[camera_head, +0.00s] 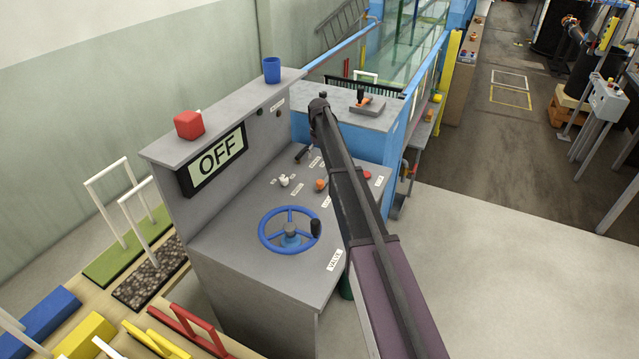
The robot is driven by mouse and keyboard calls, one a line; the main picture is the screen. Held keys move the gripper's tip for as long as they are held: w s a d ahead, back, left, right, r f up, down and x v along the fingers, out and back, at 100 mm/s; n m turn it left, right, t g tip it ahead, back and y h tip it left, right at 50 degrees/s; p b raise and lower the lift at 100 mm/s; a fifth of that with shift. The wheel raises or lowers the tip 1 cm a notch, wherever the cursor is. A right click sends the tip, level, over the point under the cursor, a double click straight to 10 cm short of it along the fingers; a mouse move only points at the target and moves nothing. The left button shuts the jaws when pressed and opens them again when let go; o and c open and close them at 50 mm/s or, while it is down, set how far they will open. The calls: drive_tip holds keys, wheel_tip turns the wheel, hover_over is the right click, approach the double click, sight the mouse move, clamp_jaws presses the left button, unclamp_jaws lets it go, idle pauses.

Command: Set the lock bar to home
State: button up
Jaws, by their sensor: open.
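The grey console (235,245) stands in the middle of the head view. On its sloping top, a short black bar-like handle (302,154) sits near the back, beside small white labels. It may be the lock bar, but the labels are too small to read and its set position cannot be told. My arm (352,190) reaches from the bottom right up over the console's right side. Its dark far end lies to the right of and above the black handle in the picture. My gripper's fingers cannot be made out there, and the arm hides part of the panel.
The console also carries a blue handwheel (289,230), a white knob (284,181), an orange knob (320,185) and a red button (367,175). A red block (188,124) and blue cup (271,70) stand on its upper ledge.

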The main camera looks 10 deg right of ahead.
sight(320, 181)
drive_tip(key=shift+d+f, duration=0.1)
wheel_tip(320, 181, down, 14)
drive_tip(key=b, duration=1.3)
drive_tip(key=shift+d+r+b, duration=0.1)
drive_tip(key=shift+r+b, duration=0.1)
drive_tip(key=shift+b, duration=0.15)
